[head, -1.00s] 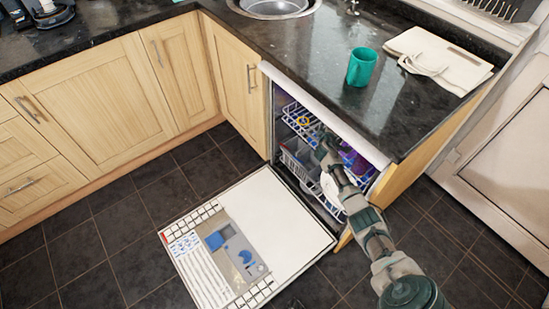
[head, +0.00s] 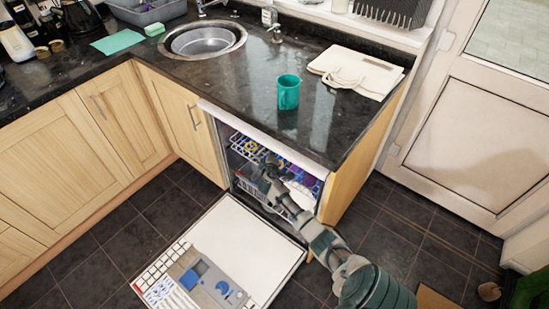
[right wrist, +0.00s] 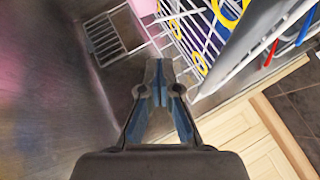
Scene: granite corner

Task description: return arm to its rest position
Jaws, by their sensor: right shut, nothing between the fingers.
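My right arm reaches from the lower right into the open dishwasher (head: 230,165). My right gripper (head: 266,178) is at the dishwasher opening, by the racks, partly hard to make out against them. In the right wrist view its fingers (right wrist: 158,82) are closed together with nothing between them. White rack wires (right wrist: 190,35) with yellow rings are just beyond and to the right of the fingertips. My left gripper is not in view.
The dishwasher door (head: 240,235) lies folded down over the dark tiled floor. Above is the black worktop (head: 215,85) with a teal mug (head: 289,92), a cream bag (head: 355,72) and a sink (head: 205,40). A white door (head: 470,110) stands at the right.

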